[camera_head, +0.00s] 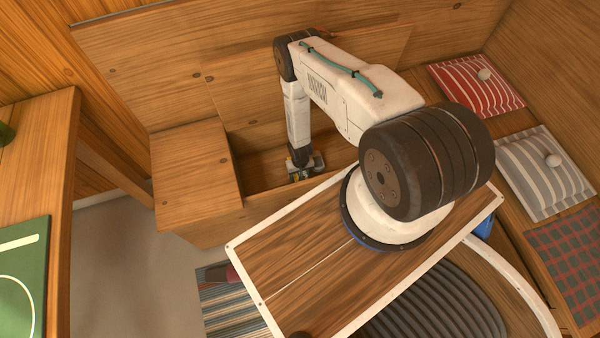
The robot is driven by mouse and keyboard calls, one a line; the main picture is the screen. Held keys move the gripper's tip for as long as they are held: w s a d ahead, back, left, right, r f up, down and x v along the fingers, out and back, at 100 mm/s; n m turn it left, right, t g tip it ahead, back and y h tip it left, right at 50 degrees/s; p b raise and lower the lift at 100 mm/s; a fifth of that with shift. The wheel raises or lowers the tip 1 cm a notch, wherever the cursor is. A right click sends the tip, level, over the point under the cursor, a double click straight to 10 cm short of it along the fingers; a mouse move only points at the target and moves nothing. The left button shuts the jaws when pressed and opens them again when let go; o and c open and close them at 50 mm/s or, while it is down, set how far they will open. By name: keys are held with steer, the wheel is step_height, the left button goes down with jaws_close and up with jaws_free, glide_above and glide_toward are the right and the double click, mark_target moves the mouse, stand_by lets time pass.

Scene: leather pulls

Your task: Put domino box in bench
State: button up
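The wooden bench (195,165) runs along the back wall, with an open storage compartment (262,175) in its middle. My arm reaches down into this compartment. My gripper (305,172) is low inside it, near the floor of the compartment, and shows small with grey and yellowish parts. Its fingers are too small and partly hidden to tell open from shut. I cannot make out a separate domino box in or beside the gripper. My own arm hides the right part of the compartment.
A wooden table (62,150) with a green board (22,285) stands at the left. Red striped (475,85), grey striped (543,170) and plaid (570,262) cushions lie at the right. A striped rug (225,308) lies below. Grey floor (130,260) is clear at lower left.

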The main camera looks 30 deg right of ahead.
steer(key=o, duration=1)
steer(key=shift+f, duration=0.1)
steer(key=shift+c, duration=0.2)
step_height(320, 180, up, 12)
